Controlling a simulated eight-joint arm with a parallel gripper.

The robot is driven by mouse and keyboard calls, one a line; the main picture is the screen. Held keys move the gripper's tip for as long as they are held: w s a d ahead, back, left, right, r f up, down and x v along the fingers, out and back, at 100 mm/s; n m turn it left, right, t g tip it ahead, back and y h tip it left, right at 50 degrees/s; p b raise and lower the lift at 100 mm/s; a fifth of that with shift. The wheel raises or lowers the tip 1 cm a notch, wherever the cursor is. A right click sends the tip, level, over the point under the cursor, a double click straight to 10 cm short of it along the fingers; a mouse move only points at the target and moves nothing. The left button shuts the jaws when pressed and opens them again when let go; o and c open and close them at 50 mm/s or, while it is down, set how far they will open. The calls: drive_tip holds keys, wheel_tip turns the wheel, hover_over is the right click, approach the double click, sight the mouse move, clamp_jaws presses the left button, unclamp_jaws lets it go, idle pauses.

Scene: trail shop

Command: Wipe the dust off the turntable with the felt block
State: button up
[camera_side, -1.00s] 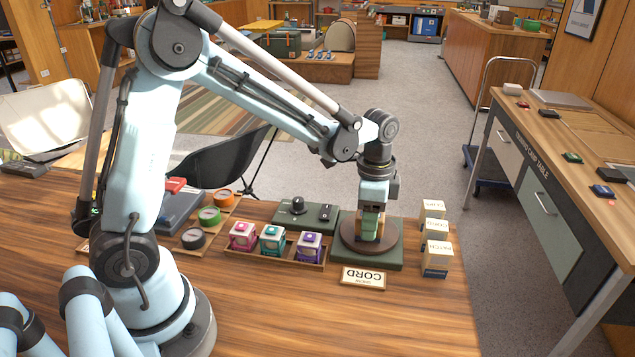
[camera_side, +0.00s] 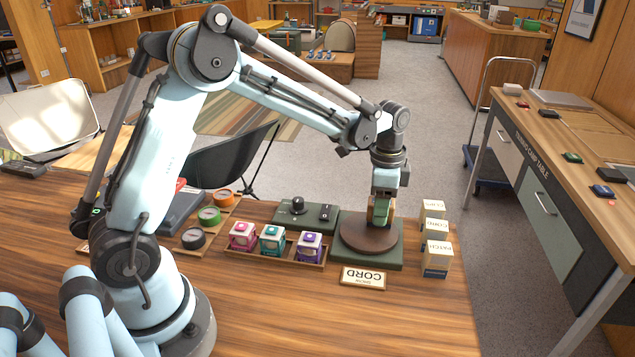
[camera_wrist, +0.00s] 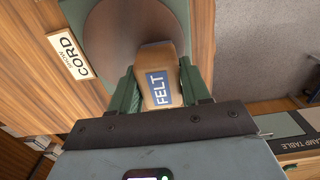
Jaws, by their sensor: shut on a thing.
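My gripper (camera_side: 381,212) is shut on the felt block, a tan block with a blue FELT label. The felt block (camera_wrist: 157,75) sits between the green fingers in the wrist view. The turntable (camera_side: 366,238) is a round brown disc on a dark green base (camera_side: 350,259). The gripper and block are over the far right part of the disc in the side view. The block's underside is hidden, so I cannot tell if it touches the disc. The disc (camera_wrist: 122,32) also shows ahead of the block in the wrist view. I cannot make out dust on it.
A CORD sign (camera_side: 363,278) stands in front of the base. A tray with three colored cubes (camera_side: 271,240) is left of it. Several labelled boxes (camera_side: 436,257) stand close on the right. A green panel with knobs (camera_side: 305,213) lies behind. The front tabletop is clear.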

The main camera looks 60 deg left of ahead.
drive_tip(key=shift+w+a+r, duration=0.1)
drive_tip(key=shift+w+a, duration=0.05)
drive_tip(key=shift+w, duration=0.15)
drive_tip(key=shift+s+r, duration=0.1)
drive_tip(key=shift+r, duration=4)
drive_tip(key=shift+s, duration=0.1)
